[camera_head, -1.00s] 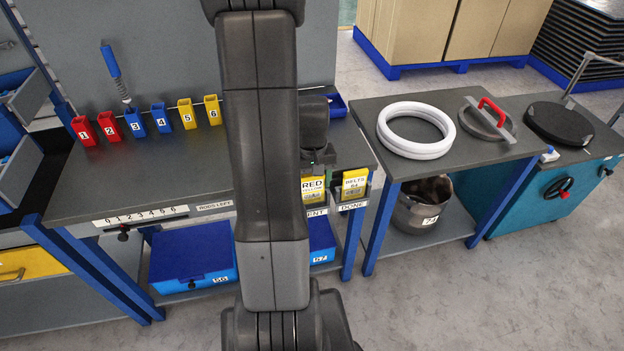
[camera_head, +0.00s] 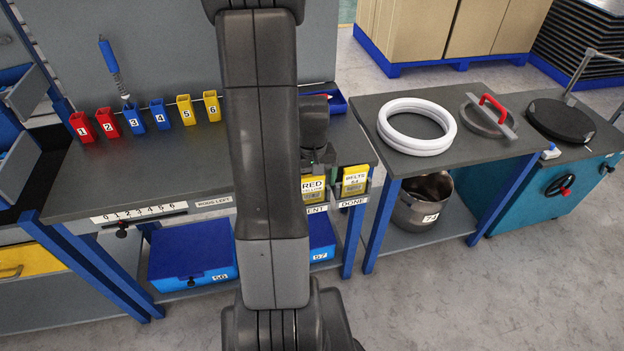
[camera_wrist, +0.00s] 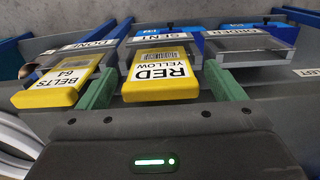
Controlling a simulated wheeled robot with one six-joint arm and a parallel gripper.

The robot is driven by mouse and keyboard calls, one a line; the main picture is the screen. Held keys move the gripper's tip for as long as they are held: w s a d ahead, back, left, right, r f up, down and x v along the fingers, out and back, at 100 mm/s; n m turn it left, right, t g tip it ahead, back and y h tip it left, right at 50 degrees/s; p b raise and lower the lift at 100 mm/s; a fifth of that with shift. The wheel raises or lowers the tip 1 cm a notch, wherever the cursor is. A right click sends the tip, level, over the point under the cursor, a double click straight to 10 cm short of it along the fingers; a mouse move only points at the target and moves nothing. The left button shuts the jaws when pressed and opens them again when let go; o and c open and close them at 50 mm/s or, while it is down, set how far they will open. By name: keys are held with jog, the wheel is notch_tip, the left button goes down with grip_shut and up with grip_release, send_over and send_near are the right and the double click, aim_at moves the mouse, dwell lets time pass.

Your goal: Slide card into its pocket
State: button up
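The yellow card marked RED YELLOW (camera_wrist: 160,72) stands at the SENT pocket (camera_wrist: 165,37), its lower end at the pocket's label. My gripper (camera_wrist: 160,92) is open, with a green finger on each side of this card and a visible gap at both sides. In the head view the RED card (camera_head: 313,188) shows just below my gripper, partly hidden by my arm. A second yellow card, BELTS 64 (camera_wrist: 62,82), stands in the DONE pocket (camera_wrist: 92,44). It also shows in the head view (camera_head: 355,181). A third pocket (camera_wrist: 250,48) looks empty.
The pockets hang on the front edge of the grey bench (camera_head: 170,170). Numbered red, blue and yellow cups (camera_head: 158,114) stand at its back. A white ring (camera_head: 416,127) lies on the side table. Blue bins (camera_head: 192,262) sit below.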

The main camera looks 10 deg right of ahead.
notch_tip(320, 180, up, 21)
jog(key=p, duration=0.7)
dwell(0.7)
jog(key=shift+f, duration=0.25)
notch_tip(320, 180, down, 8)
jog(key=b, duration=0.6)
dwell(0.4)
